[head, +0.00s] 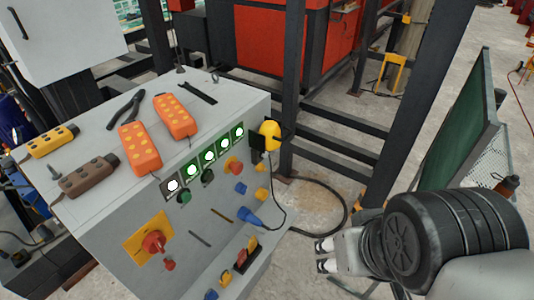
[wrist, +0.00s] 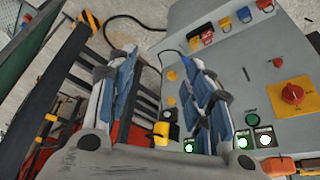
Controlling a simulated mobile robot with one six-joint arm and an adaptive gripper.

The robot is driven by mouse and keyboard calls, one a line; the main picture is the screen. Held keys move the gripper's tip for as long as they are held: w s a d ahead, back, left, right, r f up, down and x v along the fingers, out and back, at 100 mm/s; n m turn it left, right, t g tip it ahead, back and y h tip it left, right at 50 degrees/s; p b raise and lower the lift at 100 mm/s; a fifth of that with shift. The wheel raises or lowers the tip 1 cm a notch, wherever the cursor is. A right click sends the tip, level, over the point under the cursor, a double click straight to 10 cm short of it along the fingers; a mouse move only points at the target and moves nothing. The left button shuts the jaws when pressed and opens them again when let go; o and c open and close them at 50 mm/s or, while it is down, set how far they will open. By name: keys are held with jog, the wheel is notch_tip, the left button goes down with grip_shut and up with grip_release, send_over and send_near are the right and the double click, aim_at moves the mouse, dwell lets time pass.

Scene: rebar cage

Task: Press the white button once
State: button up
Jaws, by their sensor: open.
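The grey control box (head: 110,200) carries a slanted row of lit white round buttons. One white button (head: 172,185) sits on a dark grey plate at the row's near left end, and the others (head: 208,156) sit on green plates. In the wrist view the white button on the dark plate (wrist: 265,139) shows at lower right, beside the green-plated ones (wrist: 245,161). My gripper (head: 323,255) is open and empty, to the right of the box and apart from it. In the wrist view its two fingers (wrist: 158,62) stand well apart, partly covering the panel.
A red emergency knob on a yellow plate (head: 152,241) is below the row. A yellow plug (head: 270,135) and blue plug (head: 248,215) stick out from the panel. Dark steel posts (head: 290,90) stand behind. A cable lies on the floor.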

grip_shut()
dwell(0.4)
dwell(1.2)
